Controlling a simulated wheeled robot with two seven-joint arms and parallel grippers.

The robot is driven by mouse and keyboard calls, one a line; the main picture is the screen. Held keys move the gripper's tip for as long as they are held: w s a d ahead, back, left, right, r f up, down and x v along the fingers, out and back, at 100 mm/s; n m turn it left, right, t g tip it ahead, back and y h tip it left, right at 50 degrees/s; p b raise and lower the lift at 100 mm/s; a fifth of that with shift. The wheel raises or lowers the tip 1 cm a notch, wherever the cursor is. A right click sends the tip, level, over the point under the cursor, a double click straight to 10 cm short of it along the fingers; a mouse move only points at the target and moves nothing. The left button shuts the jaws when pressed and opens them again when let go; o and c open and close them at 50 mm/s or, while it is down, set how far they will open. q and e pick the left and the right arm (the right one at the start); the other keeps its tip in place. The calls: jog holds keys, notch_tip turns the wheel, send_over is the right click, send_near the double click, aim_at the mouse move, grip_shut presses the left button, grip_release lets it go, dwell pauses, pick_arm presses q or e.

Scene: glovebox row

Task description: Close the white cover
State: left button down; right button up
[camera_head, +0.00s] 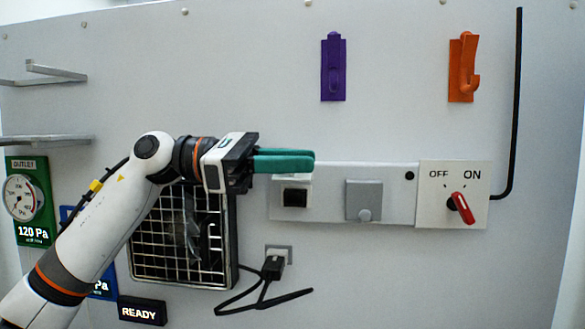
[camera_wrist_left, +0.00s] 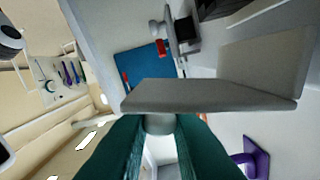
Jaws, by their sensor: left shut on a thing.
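The white cover (camera_head: 297,179) is at the left end of the wall strip, above a black socket or button (camera_head: 295,197) that is exposed. In the left wrist view the cover is a pale plate (camera_wrist_left: 215,96) standing out across the picture, with a round knob (camera_wrist_left: 159,124) on it. My left gripper (camera_head: 313,161) has green fingers, which also show in the left wrist view (camera_wrist_left: 160,135). They are shut on the cover's knob. The fingers hide part of the cover in the head view. My right gripper is in neither view.
A grey cover (camera_head: 364,200) with a knob lies flat beside it, then a red OFF/ON switch (camera_head: 461,207). A grille (camera_head: 180,240) and a plug with a black cable (camera_head: 272,265) are below. Purple (camera_head: 333,70) and orange (camera_head: 463,70) hooks hang above.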

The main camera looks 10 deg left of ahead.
pick_arm(q)
jog(key=shift+s+f+m, duration=0.1)
jog(key=shift+f+m, duration=0.2)
jog(key=shift+m, duration=0.2)
jog(key=shift+b, duration=0.3)
jog(key=c, duration=1.5)
grip_release()
jog(key=a+b, duration=0.1)
jog(key=a, duration=1.1)
jog(key=shift+b, duration=0.35)
